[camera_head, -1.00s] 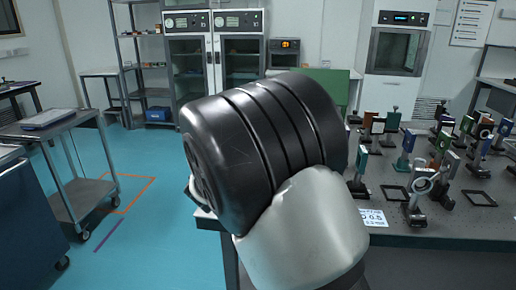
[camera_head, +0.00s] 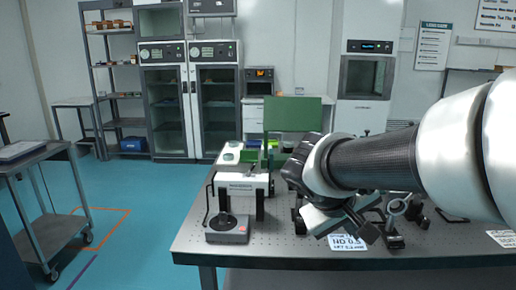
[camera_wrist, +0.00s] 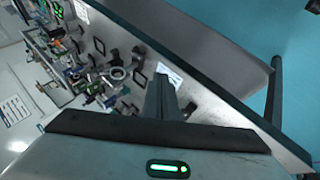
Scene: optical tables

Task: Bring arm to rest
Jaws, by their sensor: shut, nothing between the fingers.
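My arm reaches in from the right edge in the head view and ends over the optical table (camera_head: 205,245). My gripper (camera_head: 362,236) is above the table's front part, near a post-mounted ring optic (camera_head: 396,208). In the wrist view my gripper (camera_wrist: 166,85) shows its fingers together, with nothing between them. Below it in that view are the table's front edge, several mounted optics (camera_wrist: 118,72) and a white label (camera_wrist: 170,74). My arm hides much of the table's right side in the head view.
A box-shaped instrument (camera_head: 240,188) and a grey unit with a round black top (camera_head: 228,228) stand on the table's left. A green panel (camera_head: 292,114) stands behind. A grey cart (camera_head: 50,235) is at left. Blue floor between cart and table is clear.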

